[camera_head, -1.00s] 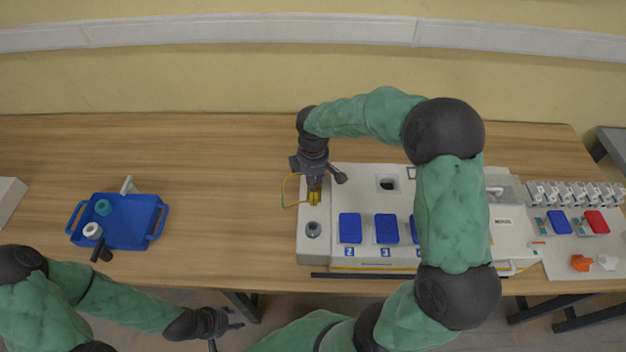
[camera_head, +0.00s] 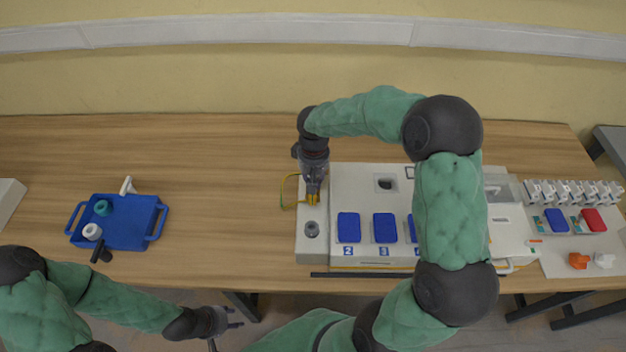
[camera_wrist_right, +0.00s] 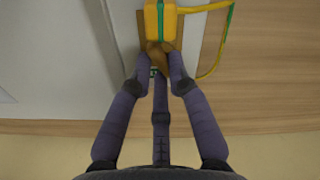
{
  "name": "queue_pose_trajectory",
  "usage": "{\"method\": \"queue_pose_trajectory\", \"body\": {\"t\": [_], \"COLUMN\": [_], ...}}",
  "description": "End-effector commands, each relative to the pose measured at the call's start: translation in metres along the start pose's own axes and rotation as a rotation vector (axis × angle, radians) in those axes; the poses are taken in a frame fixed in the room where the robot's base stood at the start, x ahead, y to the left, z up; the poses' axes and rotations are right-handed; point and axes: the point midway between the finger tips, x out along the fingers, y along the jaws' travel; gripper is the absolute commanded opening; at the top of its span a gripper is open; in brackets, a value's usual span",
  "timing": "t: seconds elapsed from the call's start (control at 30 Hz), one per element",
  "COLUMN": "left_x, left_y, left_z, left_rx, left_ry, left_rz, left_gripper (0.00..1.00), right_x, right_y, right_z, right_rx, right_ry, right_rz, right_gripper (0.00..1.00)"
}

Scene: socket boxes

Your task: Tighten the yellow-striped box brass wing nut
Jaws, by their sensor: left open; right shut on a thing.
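The yellow-striped box (camera_wrist_right: 161,20), yellow with a green stripe, is at the top of the right wrist view, with a yellow-green cable running from it. In the head view a little of its yellow (camera_head: 313,199) shows at the left end of the long grey panel. The brass wing nut (camera_wrist_right: 157,58) sits just below the box in the wrist view, mostly between my fingertips. My right gripper (camera_wrist_right: 160,66) is shut on it, from above in the head view (camera_head: 313,187). My left gripper (camera_head: 234,318) is open and empty, in front of the table's edge.
The grey panel (camera_head: 312,252) carries several blue covers (camera_head: 348,227) and a dark round knob (camera_head: 312,229). A blue tray (camera_head: 130,235) stands at the left. White switches, an orange part (camera_head: 578,261) and a white part lie at the right. The table between tray and panel is clear.

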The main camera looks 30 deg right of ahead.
Motion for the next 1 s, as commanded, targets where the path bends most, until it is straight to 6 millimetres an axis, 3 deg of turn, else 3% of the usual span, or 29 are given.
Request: {"method": "queue_pose_trajectory", "body": {"t": [0.5,1.0], "left_x": [0.0050,0.0065], "left_y": [-0.0018,-0.0023], "left_z": [-0.0002,-0.0002], "left_rx": [0.000,0.000], "left_ry": [0.000,0.000], "left_rz": [0.000,0.000], "left_gripper": [0.42,0.42], "right_x": [0.0001,-0.0003], "right_y": [0.0014,0.0015], "right_z": [0.0018,0.0025], "right_rx": [0.415,0.551], "right_ry": [0.001,0.001], "right_rz": [0.000,0.000], "right_gripper": [0.00,0.00]}}
